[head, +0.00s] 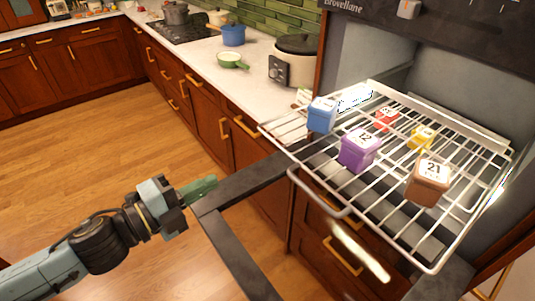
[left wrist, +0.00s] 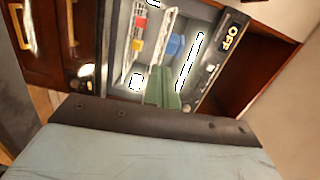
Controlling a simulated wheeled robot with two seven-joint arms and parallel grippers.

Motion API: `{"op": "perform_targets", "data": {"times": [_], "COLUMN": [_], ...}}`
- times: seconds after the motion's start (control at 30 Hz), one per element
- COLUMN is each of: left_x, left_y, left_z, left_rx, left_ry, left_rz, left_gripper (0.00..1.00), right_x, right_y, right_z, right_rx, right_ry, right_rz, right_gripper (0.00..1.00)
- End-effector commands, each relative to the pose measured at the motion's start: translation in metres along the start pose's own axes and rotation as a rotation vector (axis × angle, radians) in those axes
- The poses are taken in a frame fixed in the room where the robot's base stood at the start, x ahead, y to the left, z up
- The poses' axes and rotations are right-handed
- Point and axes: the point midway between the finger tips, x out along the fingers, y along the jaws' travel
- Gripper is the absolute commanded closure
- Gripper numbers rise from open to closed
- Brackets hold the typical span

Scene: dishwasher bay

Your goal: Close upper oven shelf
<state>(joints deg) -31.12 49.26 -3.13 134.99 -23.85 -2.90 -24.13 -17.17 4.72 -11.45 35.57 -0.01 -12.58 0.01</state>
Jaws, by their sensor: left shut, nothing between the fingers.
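The upper oven shelf (head: 300,185) is a wire rack pulled out of the oven. A blue box (head: 321,115), a purple box (head: 359,151), a red box (head: 386,119), a yellow box (head: 421,138) and a brown box (head: 428,183) sit on it. My left gripper (head: 212,184) is shut and empty. It is left of the shelf in the head view, by the corner of the open oven door's dark frame (head: 245,187); I cannot tell whether they touch. In the left wrist view its green fingers (left wrist: 163,90) point toward the rack (left wrist: 133,40). My right gripper is not in view.
The oven's control panel (head: 450,28) is above the cavity. A counter (head: 205,58) with a slow cooker (head: 294,60), a green pan (head: 232,60) and a blue pot (head: 232,35) runs behind. The wooden floor (head: 100,130) at left is clear.

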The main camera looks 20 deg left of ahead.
Motion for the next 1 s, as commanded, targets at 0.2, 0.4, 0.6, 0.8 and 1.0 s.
{"op": "perform_targets", "data": {"times": [0.2,0.4,0.6,0.8,1.0], "left_x": [0.003,0.019,0.041,0.064,0.09], "left_y": [-0.008,-0.009,-0.01,-0.01,-0.011], "left_z": [-0.012,-0.013,-0.014,-0.016,-0.018], "left_rx": [0.072,0.07,0.068,0.065,0.066], "left_ry": [0.083,0.081,0.078,0.077,0.077], "left_rz": [-0.019,-0.02,-0.02,-0.019,-0.02], "left_gripper": [1.0,1.0,1.0,1.0,1.0], "right_x": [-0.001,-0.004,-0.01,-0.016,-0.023], "right_y": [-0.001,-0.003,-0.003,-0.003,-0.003], "right_z": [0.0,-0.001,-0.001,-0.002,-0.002], "right_rx": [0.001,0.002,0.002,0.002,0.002], "right_ry": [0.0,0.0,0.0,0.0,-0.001], "right_rz": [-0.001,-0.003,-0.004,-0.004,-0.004], "right_gripper": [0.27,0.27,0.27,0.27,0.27]}}
